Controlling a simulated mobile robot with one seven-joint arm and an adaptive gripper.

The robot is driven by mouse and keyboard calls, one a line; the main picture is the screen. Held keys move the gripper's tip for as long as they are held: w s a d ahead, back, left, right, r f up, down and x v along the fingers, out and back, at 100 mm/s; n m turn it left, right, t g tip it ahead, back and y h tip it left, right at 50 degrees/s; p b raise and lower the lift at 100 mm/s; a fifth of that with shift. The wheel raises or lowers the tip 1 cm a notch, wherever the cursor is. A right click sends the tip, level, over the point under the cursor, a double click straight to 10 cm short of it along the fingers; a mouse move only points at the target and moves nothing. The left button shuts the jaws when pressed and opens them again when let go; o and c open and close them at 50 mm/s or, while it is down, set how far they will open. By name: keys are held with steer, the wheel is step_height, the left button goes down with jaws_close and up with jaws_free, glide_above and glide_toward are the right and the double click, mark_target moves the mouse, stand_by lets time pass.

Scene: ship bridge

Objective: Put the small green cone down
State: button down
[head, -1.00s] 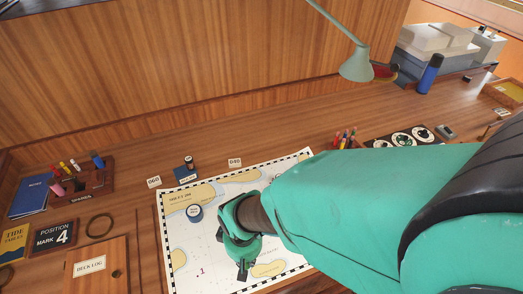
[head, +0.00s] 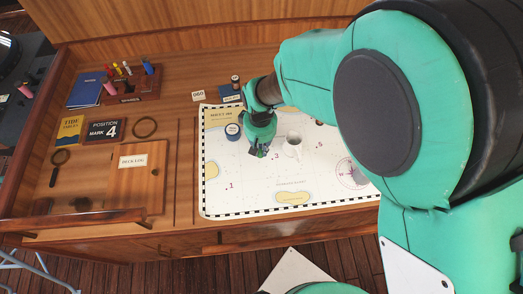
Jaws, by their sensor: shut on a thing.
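My gripper (head: 259,150) points down over the upper middle of the white chart (head: 240,193), just right of a round blue-rimmed thing (head: 232,132). It is shut on the small green cone (head: 262,154), of which only a bit of green shows between the dark fingertips. The fingers hide the rest, and I cannot tell whether the cone touches the chart. Printed numbers 1, 3 and 5 show on the chart; the 3 is just right of the fingertips. A sign (head: 104,130) at the left reads "POSITION MARK 4".
A deck log box (head: 137,176), a magnifier (head: 57,166), a ring (head: 144,127) and a pen rack (head: 130,88) are at the left. The lower left of the chart is clear.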

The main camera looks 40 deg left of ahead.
mark_target(261, 150)
stand_by(0.3)
steer(key=shift+f, duration=1.75)
steer(key=shift+f, duration=0.15)
steer(key=c, duration=1.7)
jaws_free()
steer(key=shift+r, duration=0.2)
step_height(261, 150, up, 12)
steer(key=shift+f, duration=0.1)
